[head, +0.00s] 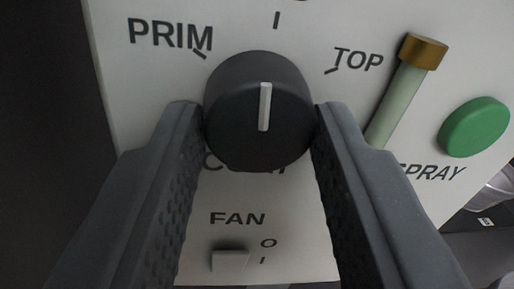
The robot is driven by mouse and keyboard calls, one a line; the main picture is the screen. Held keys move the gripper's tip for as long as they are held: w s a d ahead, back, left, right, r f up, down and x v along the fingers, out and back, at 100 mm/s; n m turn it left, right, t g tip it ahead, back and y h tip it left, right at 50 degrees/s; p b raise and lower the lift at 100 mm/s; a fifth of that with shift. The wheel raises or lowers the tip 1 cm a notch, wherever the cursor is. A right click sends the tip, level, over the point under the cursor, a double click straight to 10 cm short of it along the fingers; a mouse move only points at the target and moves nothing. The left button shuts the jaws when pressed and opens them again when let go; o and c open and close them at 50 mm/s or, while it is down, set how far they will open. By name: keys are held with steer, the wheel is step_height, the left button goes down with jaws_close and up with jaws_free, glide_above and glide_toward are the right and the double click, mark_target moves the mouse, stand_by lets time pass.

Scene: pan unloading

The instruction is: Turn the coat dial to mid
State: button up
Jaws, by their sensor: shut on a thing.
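The coat dial (233,124) is a round black knob with a light pointer line, on a pale control panel (155,85). Its pointer stands almost straight up, close to the unlabelled tick at the top, between the PRIM mark at left and the TOP mark at right. My gripper (259,120) is shut on the dial, with one dark finger against each side. The label under the dial is mostly hidden by the knob and fingers.
A green round button (474,127) sits at right, above the SPRAY label. A pale tube with a brass cap (424,51) slants between the dial and the button. A FAN switch (230,260) is below the dial.

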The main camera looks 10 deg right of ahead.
steer(key=shift+m, duration=0.6)
steer(key=o, duration=1)
steer(key=shift+s, duration=0.1)
steer(key=s, duration=0.4)
steer(key=s+a, duration=0.1)
steer(key=s, duration=0.4)
steer(key=s+p, duration=0.1)
steer(key=s, duration=0.3)
steer(key=shift+s+a, duration=0.15)
steer(key=shift+s, duration=0.15)
